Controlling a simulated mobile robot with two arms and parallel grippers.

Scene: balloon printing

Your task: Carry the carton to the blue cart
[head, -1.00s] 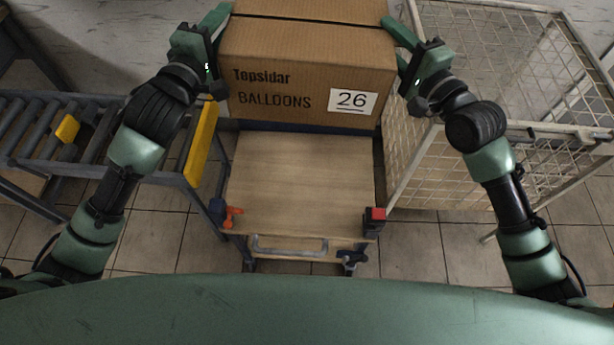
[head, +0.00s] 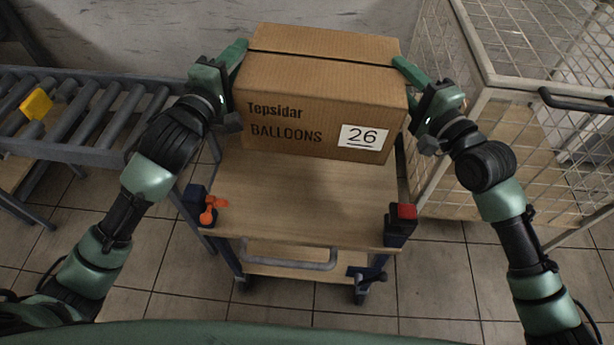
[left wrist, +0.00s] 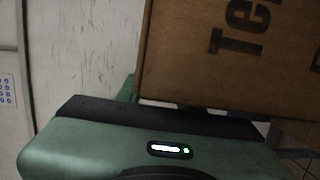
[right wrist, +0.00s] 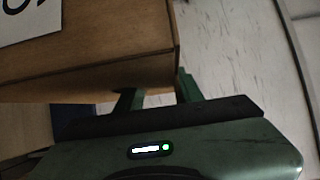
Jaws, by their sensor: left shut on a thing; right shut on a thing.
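The brown carton (head: 318,95), printed "Tepsidar BALLOONS" with a white "26" label, is upright over the far part of the blue cart's wooden top (head: 300,205). I cannot tell whether its underside touches the top. My left gripper (head: 234,62) is shut on the carton's left side, and my right gripper (head: 408,72) is shut on its right side. The carton also shows close up in the left wrist view (left wrist: 230,60) and the right wrist view (right wrist: 90,60). The fingertips are largely hidden.
A roller conveyor (head: 75,140) with a yellow piece (head: 36,104) stands close on the left. A wire mesh cage (head: 545,75) stands on the right. The cart's near edge has a grey handle (head: 290,262), an orange clip (head: 210,210) and a red-topped block (head: 402,222). The near wooden top is clear.

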